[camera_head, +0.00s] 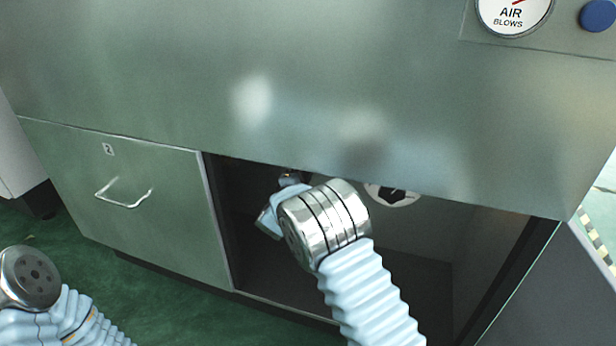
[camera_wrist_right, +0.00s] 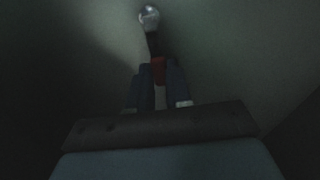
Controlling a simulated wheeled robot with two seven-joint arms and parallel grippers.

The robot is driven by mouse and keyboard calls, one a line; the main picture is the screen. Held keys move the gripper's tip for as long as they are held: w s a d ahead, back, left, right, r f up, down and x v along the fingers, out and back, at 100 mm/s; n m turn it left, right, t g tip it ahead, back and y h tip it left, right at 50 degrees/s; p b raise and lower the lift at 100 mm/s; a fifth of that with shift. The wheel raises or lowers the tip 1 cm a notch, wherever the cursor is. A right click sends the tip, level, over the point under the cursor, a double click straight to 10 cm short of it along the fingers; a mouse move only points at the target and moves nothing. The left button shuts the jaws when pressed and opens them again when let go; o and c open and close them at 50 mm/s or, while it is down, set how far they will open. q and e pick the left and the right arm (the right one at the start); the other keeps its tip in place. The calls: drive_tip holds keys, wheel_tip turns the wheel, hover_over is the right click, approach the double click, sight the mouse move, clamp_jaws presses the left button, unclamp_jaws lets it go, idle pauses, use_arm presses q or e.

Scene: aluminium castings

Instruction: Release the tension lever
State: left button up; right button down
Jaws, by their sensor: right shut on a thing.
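The tension lever shows in the right wrist view as a dark, narrow shaft (camera_wrist_right: 153,44) with a shiny round silver end (camera_wrist_right: 149,18) and a red part (camera_wrist_right: 158,70) nearest me. My right gripper (camera_wrist_right: 159,78) has its two dark fingers closed on either side of the red part. In the head view my right arm reaches into the open compartment (camera_head: 400,255), and its wrist hides the fingers and most of the lever. My left gripper is out of view; only part of my left arm shows at the lower left.
A closed drawer front (camera_head: 125,195) with a wire handle (camera_head: 124,193) is left of the compartment. The metal cabinet panel (camera_head: 300,90) overhangs it. A round white-and-black part (camera_head: 391,195) is on the back wall. An air gauge (camera_head: 512,14) and blue knob (camera_head: 598,15) sit top right.

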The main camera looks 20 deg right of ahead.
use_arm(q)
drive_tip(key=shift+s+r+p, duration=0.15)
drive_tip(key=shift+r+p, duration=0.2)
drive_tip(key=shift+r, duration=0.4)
use_arm(e)
drive_tip(key=shift+r+m, duration=0.3)
drive_tip(key=shift+m, duration=0.4)
drive_tip(key=c, duration=1)
unclamp_jaws()
drive_tip(key=shift+c, duration=0.2)
use_arm(q)
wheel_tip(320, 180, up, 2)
drive_tip(key=shift+p, duration=1.05)
use_arm(e)
drive_tip(key=v, duration=1.3)
drive_tip(key=shift+s+a, duration=0.3)
